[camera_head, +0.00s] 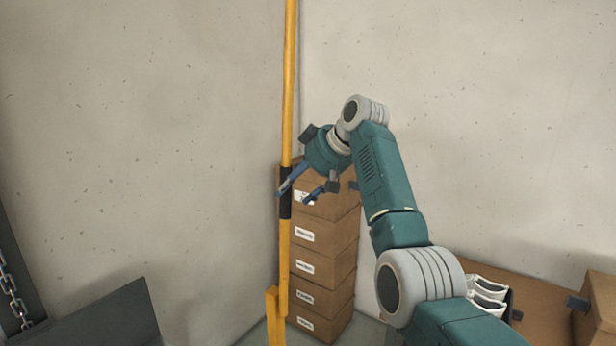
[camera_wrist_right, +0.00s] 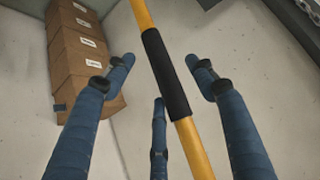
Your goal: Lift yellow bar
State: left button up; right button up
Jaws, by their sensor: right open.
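The yellow bar (camera_head: 289,90) stands nearly upright in the head view, with a black grip sleeve (camera_head: 285,205) partway along it and a yellow bracket (camera_head: 273,308) near its lower end. My right gripper (camera_head: 293,193) is open at the height of the sleeve. In the right wrist view the yellow bar (camera_wrist_right: 192,147) and its black sleeve (camera_wrist_right: 166,75) run between the spread blue fingers of the right gripper (camera_wrist_right: 165,80). The fingers are not closed on it; I cannot tell whether any touches it. My left gripper is out of view.
A stack of cardboard boxes (camera_head: 322,268) stands in the corner behind the bar and also shows in the right wrist view (camera_wrist_right: 85,60). A dark panel (camera_head: 105,315) and a chain (camera_head: 10,285) are at the lower left. White shoe-like parts (camera_head: 487,290) lie at the lower right.

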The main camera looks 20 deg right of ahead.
jog(key=v, duration=0.6)
jog(key=shift+s+d+r, duration=0.2)
jog(key=shift+s, duration=0.1)
jog(key=shift+f, duration=0.1)
